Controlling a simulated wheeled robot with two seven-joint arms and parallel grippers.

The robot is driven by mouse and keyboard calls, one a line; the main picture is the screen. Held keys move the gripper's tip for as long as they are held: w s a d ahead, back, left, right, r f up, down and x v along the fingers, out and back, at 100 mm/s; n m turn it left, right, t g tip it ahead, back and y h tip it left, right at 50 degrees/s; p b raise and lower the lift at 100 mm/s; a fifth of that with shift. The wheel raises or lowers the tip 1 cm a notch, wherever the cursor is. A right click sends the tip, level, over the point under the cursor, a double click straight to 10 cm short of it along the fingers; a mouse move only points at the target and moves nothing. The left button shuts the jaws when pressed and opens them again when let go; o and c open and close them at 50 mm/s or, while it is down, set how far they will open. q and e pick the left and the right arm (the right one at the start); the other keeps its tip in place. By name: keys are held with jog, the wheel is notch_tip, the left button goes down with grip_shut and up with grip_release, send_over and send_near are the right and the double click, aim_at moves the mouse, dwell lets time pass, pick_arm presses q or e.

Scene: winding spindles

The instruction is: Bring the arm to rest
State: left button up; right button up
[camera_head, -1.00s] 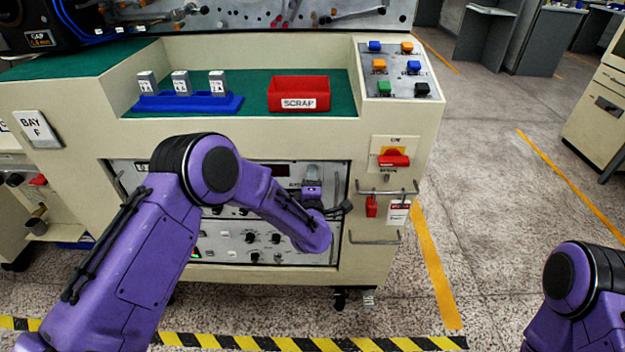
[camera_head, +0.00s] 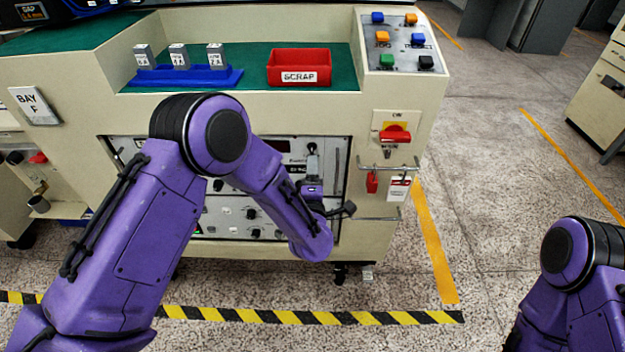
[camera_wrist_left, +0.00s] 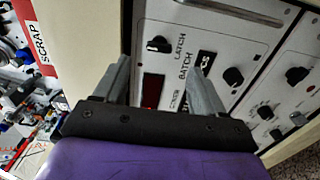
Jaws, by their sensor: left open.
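My left arm, purple, comes in from the left and bends at a black-ringed elbow, its forearm reaching down to the front of the cream bench. My left gripper (camera_head: 312,155) is in front of the grey control panel (camera_head: 225,218), partly hidden by its own wrist. In the left wrist view its two grey fingers (camera_wrist_left: 160,72) stand apart with nothing between them. Behind them is the panel face with black knobs, a red display (camera_wrist_left: 152,91) and the words LATCH and BATCH. Only part of my right arm (camera_head: 580,270) shows at the lower right; its gripper is out of view.
On the bench's green top are a blue rack (camera_head: 186,77) with several grey blocks and a red SCRAP bin (camera_head: 299,66). Coloured buttons (camera_head: 402,42), a red switch (camera_head: 395,134) and a rail (camera_head: 388,168) with tags are at right.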

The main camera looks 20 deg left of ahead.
pick_arm(q)
jog(key=v, duration=0.2)
jog(key=shift+s, duration=0.3)
jog(key=s+a+f+m+g+h+p, duration=0.1)
jog(key=s+a+f+m+g+h, duration=0.15)
jog(key=s+f+m, duration=0.35)
jog(key=s+a+f+m+g+h+p, duration=0.1)
jog(key=s+a+f+m+g+p, duration=0.1)
jog(key=s+f+m+g, duration=0.4)
jog(key=s+a+f+g+p, duration=0.1)
jog(key=s+a+g, duration=0.1)
jog(key=s, duration=0.6)
jog(key=s+a+f+m+g+y+p, duration=0.1)
jog(key=s+a, duration=0.3)
jog(key=s, duration=0.4)
jog(key=s+a+f+m+g+y+p, duration=0.1)
jog(key=s+a+f+g+p, duration=0.1)
jog(key=s, duration=0.6)
jog(key=shift+a+f+g, duration=0.35)
jog(key=shift+a, duration=0.35)
